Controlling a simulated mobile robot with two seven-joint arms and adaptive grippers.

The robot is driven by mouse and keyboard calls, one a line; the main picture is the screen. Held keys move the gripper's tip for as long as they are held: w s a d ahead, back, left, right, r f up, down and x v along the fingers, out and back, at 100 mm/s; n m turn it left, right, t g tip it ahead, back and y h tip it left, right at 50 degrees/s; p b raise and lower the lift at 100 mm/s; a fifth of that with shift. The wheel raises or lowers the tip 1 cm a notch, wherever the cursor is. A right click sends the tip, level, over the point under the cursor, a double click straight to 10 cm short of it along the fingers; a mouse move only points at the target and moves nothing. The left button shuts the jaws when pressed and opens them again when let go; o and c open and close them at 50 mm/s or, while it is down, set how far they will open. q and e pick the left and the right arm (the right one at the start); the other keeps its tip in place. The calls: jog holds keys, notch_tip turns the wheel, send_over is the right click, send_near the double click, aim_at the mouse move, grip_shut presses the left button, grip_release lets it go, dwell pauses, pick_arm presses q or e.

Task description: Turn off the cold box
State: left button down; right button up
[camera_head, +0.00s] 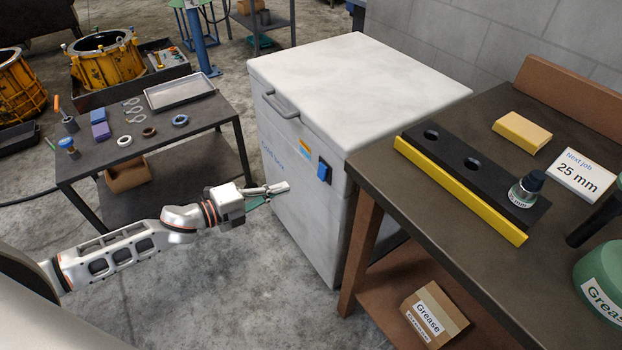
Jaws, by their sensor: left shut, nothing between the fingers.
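The cold box (300,195) is a white chest with a closed lid and a grey handle (281,105) on its front. A blue switch (323,171) sits on the front face near the right edge, below a small orange and blue label (304,148). Whether the switch is on or off cannot be told. My left gripper (286,187) is shut and empty, close to the front face, left of the switch and a little lower. Whether it touches the box cannot be told. My right gripper is not in view.
A dark table (187,150) with rings, blocks and a metal tray (180,91) stands on the left. A workbench (405,185) on the right holds a black and yellow rack (455,195) and a "25 mm" card (582,176), close to the box's right side. Concrete floor is clear in front.

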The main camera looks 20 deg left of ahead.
aim_at(320, 176)
pick_arm(q)
jog(key=x, duration=0.8)
jog(key=shift+w+d+b, duration=0.15)
jog(key=shift+b, duration=0.15)
jog(key=shift+w+d+f, duration=0.2)
jog(key=shift+w+d, duration=0.15)
jog(key=shift+w, duration=0.15)
jog(key=shift+w+d, duration=0.1)
jog(key=shift+d, duration=0.05)
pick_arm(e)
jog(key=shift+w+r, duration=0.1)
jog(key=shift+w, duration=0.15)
